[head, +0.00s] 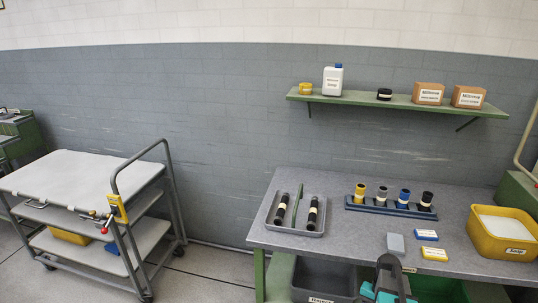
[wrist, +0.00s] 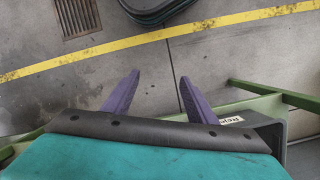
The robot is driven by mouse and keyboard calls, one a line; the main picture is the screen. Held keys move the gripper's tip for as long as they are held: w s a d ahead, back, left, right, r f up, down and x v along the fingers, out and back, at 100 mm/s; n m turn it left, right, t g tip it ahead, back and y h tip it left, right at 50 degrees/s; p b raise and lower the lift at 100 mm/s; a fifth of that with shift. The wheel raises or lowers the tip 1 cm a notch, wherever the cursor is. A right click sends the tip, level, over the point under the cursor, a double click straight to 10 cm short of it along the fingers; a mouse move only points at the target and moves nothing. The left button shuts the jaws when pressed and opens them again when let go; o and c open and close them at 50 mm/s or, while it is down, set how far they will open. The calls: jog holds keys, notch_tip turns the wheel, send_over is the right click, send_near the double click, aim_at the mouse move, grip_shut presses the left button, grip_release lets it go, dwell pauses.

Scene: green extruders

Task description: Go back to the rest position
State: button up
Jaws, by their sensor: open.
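My gripper (wrist: 157,76) shows in the wrist view as two purple fingers, spread apart with nothing between them. It points down over bare concrete floor. In the head view my arm (head: 388,280), dark and teal, stands at the bottom edge in front of the workbench (head: 340,182). The fingers cannot be made out there.
The bench holds a grey tray (head: 272,222) with dark cylinders, a rack (head: 390,209) of coloured cylinders, small boxes and a yellow bin (head: 485,236). A dark bin (wrist: 272,135) and green bench frame lie close to the gripper. A cart (head: 75,172) stands left.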

jog(key=s+a+f+n+g, duration=0.1)
jog(key=s+a+f+n, duration=0.3)
jog(key=s+a+f, duration=0.4)
jog(key=s+a+f+n+g+h+b, duration=0.1)
jog(key=s+a+f+n, duration=0.3)
jog(key=s+a+f, duration=0.5)
jog(key=s+a+g, duration=0.1)
jog(key=s+a, duration=0.3)
jog(key=a, duration=0.2)
jog(key=shift+a, duration=0.15)
jog(key=c, duration=0.5)
jog(key=shift+c, duration=0.2)
jog(key=shift+h, duration=0.3)
